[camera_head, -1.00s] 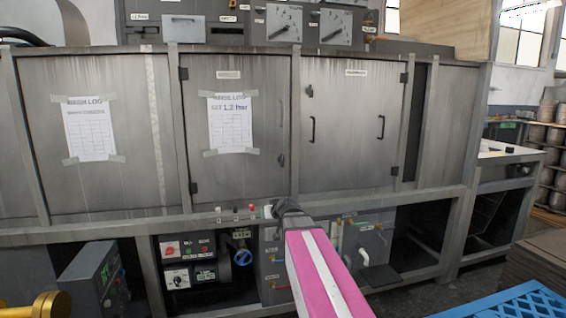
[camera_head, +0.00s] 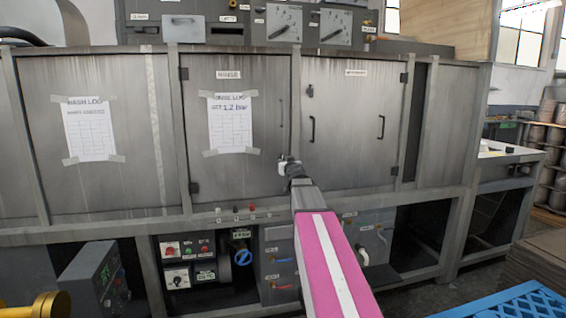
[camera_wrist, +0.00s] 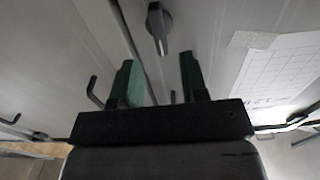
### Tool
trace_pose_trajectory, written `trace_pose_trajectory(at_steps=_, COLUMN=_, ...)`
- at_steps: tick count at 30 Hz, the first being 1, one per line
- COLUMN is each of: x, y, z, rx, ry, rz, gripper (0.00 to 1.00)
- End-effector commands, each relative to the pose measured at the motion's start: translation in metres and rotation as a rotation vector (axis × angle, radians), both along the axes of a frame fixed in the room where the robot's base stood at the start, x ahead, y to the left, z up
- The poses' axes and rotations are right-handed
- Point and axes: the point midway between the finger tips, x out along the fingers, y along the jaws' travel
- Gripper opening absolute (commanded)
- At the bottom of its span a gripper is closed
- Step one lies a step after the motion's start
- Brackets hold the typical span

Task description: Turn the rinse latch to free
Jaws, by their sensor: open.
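The rinse door (camera_head: 235,172) is shut, with a "RINSE" label above a taped log sheet. In the wrist view the dark rinse latch (camera_wrist: 159,28) stands out from the grey door, just beyond and between the tips of my open fingers, apart from them. Its pointed end is towards the fingers. My gripper (camera_wrist: 160,72) is open and empty. In the head view my gripper (camera_head: 286,161) is at the door's lower right edge and hides the latch.
The door to the right has a bar handle (camera_head: 312,130) near its left edge, close to my gripper. The log sheet (camera_head: 230,124) is taped left of the latch. Below are a ledge with small buttons (camera_head: 236,210) and a control box (camera_head: 187,262). A blue crate (camera_head: 515,303) is at lower right.

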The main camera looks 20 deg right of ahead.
Motion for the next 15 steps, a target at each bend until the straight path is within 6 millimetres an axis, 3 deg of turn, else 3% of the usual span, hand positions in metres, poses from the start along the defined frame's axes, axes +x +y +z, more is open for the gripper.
trace_pose_trajectory(at_steps=1, x=0.015, y=-0.001, z=0.000, rx=0.000, ry=0.000, rz=0.000, gripper=0.40)
trace_pose_trajectory(at_steps=6, x=0.042, y=-0.002, z=0.000, rx=0.000, ry=0.000, rz=0.000, gripper=0.40)
trace_pose_trajectory(at_steps=15, x=0.055, y=-0.002, z=0.000, rx=0.000, ry=0.000, rz=-0.001, gripper=0.40)
